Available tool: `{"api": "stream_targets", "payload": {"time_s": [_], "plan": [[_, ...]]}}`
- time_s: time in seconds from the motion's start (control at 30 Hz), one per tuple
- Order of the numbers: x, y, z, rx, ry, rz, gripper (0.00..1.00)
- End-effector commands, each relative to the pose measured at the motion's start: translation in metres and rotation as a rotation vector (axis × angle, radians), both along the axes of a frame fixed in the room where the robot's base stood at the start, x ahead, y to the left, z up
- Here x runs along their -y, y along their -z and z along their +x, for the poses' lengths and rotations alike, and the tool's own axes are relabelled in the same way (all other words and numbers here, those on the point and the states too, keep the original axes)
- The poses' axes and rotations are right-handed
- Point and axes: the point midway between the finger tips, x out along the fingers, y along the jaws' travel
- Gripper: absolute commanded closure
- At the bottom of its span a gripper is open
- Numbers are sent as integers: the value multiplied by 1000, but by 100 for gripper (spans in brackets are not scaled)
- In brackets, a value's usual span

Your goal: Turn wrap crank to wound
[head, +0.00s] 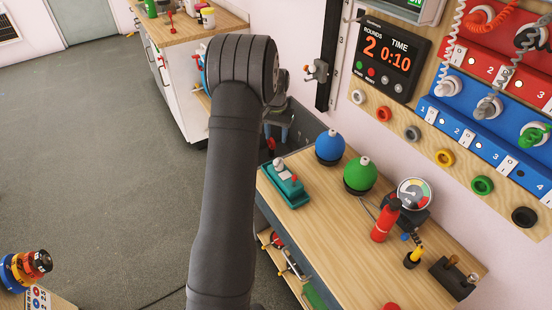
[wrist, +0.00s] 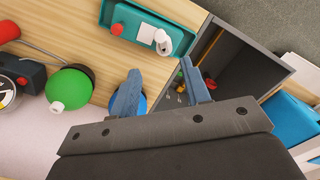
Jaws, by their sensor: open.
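A teal device (head: 284,187) with a red knob and a whitish roll-like part sits at the left end of the wooden bench top; it looks like the wrap winder, but I cannot tell for sure which part is the crank. It also shows in the wrist view as a teal body (wrist: 155,17) with its red knob (wrist: 117,29) and whitish part (wrist: 162,41). My gripper (wrist: 161,88) is open with nothing between its blue fingers. In the head view my gripper (head: 279,127) is partly hidden behind my arm, beyond the device and apart from it.
A blue round bottle (head: 329,148) and a green one (head: 360,176) stand right of the device. A gauge (head: 413,194) and a red bottle (head: 385,222) are farther right. An open grey cabinet (wrist: 240,58) lies beyond the bench edge. A timer (head: 388,55) hangs on the wall.

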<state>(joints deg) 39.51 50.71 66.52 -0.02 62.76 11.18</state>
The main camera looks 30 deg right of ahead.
Motion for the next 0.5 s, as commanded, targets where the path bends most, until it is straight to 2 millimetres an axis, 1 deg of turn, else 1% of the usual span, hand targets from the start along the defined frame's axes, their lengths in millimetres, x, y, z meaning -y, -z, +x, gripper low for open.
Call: {"api": "stream_targets", "payload": {"time_s": [0.03, 0.3, 0.4, 0.5], "plan": [[0, 12, 0, -3, 0, 2, 57], [0, 72, -1, -3, -1, 2, 57], [0, 90, -1, -3, -1, 2, 57], [0, 103, 0, -1, -1, -1, 57]]}}
